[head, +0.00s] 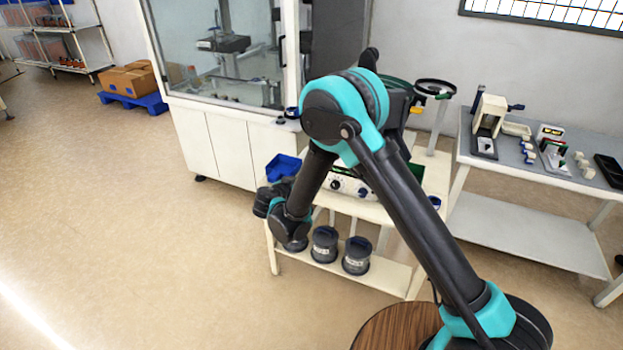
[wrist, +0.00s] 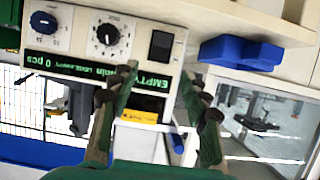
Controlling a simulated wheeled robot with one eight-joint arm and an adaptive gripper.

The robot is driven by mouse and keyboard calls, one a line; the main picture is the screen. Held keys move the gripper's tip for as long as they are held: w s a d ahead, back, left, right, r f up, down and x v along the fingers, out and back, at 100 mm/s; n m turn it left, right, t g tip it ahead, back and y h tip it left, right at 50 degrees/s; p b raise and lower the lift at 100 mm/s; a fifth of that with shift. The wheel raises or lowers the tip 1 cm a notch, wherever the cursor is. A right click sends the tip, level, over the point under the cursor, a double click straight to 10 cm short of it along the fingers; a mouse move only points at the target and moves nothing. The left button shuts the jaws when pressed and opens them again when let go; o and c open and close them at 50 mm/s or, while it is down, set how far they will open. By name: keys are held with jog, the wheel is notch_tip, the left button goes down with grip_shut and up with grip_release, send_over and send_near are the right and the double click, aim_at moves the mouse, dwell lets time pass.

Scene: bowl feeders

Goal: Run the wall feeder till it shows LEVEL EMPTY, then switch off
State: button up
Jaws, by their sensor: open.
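The feeder's control panel (wrist: 90,35) fills the upper left of the wrist view; part of it shows behind my arm in the head view (head: 345,186). It carries a blue knob (wrist: 44,22), a black dial (wrist: 106,34) and a black rocker switch (wrist: 161,45), whose position I cannot tell. The lit green display (wrist: 70,66) reads LEVEL EMPTY and 0 pcs, with a large EMPTY on its right part, partly covered by a finger. My gripper (wrist: 160,82) is open and empty in front of the panel, below the switch in the picture. In the head view its fingers are not clear.
A blue bin (head: 283,167) stands beside the panel on the white cart. Several dark canisters (head: 325,245) stand on its lower shelf. A round feeder top (head: 435,87) rises behind. A bench (head: 560,170) with devices is at right. The floor at left is clear.

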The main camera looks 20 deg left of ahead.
jog(key=x, duration=0.8)
jog(key=shift+w, duration=0.15)
jog(key=shift+c, duration=0.6)
